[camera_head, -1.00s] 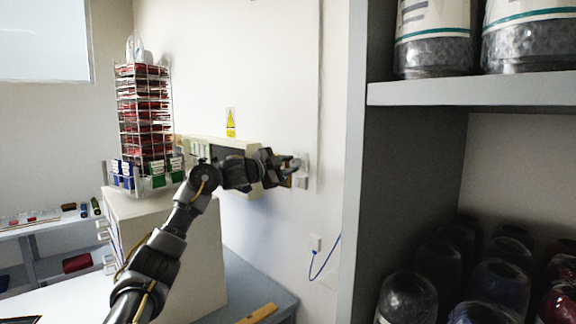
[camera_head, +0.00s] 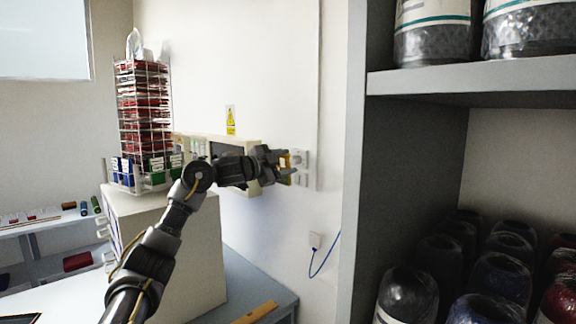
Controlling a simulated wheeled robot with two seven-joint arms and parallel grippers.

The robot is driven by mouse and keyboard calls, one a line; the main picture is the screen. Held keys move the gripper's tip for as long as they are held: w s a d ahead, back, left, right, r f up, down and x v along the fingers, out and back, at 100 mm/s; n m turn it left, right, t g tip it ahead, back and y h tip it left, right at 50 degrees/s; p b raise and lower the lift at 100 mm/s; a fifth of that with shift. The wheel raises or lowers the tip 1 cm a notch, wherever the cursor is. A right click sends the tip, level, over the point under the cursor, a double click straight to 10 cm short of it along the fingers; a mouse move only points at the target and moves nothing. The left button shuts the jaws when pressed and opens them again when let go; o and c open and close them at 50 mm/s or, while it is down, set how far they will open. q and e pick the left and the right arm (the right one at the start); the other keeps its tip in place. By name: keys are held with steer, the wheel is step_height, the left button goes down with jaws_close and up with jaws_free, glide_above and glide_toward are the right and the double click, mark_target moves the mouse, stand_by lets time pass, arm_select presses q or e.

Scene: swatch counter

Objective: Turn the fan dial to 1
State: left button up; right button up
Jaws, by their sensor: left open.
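A white wall plate (camera_head: 301,158), which may carry the fan dial, is on the white wall at the middle of the head view. The dial face and its setting cannot be made out. My left gripper (camera_head: 287,168) is open at the left edge of this plate, its fingers pointing right toward it. Whether it touches the plate cannot be told. My right gripper does not show.
A cream panel box (camera_head: 200,146) is on the wall behind my left arm. A wire rack (camera_head: 146,120) stands on a white cabinet (camera_head: 205,255). A grey shelf (camera_head: 470,85) with wrapped rolls fills the right.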

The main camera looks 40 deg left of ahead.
arm_select(q)
steer(key=s+b, duration=0.4)
steer(key=s, duration=0.5)
steer(key=shift+s+a, duration=0.25)
steer(key=shift+a, duration=0.15)
steer(key=shift+f, duration=0.1)
